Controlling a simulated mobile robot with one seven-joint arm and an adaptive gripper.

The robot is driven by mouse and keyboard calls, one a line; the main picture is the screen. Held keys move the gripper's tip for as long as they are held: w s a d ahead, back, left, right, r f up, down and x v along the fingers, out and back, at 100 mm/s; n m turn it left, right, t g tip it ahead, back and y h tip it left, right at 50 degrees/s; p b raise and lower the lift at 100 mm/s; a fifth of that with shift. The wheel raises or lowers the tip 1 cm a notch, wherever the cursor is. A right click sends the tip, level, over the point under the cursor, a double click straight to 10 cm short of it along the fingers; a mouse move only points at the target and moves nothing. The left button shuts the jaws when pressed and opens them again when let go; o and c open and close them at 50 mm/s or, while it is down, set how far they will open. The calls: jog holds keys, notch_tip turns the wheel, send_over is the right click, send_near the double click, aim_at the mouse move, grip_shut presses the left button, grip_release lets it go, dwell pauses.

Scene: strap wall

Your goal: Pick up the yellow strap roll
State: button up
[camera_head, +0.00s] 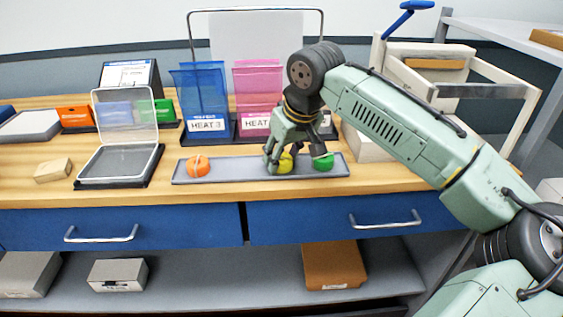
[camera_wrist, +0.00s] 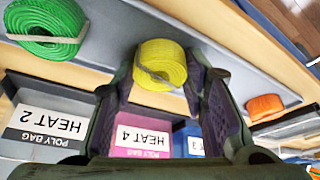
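The yellow strap roll (camera_head: 285,165) sits on the long grey tray (camera_head: 230,173), between the orange roll and the green roll. My gripper (camera_head: 293,158) is above the tray, with its fingers spread around the yellow roll's place. In the wrist view the yellow roll (camera_wrist: 160,62) shows between the ends of the two fingers (camera_wrist: 161,80). The gripper looks open; contact with the roll cannot be made out. One finger partly hides the yellow roll in the head view.
The orange roll (camera_head: 198,167) lies at the tray's left and the green roll (camera_head: 323,162) at its right, close to a finger. Blue (camera_head: 203,100) and pink (camera_head: 258,95) bag holders stand behind. A clear-lidded box (camera_head: 125,125) stands left.

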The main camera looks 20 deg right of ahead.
jog(key=c, duration=0.5)
